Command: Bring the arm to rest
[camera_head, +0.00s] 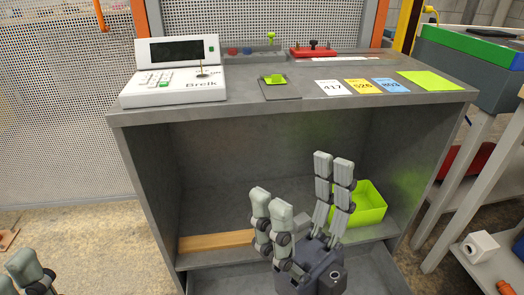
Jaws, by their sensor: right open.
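My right gripper (299,197) is open and empty, its fingers pointing up in front of the grey counter's (292,122) open lower shelf. Only fingertips of my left gripper (24,272) show at the bottom left corner, so its opening cannot be judged. A wooden board (215,242) lies flat on the lower shelf, to the left of the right gripper and apart from it. A lime-green bin (369,205) stands on the same shelf, partly behind the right gripper's fingers.
On the counter top are a white keypad terminal (172,95), a small green item on a dark plate (275,81), numbered cards (362,87) and a lime sheet (431,80). A red item (313,52) lies at the back. A side table (470,68) stands at right.

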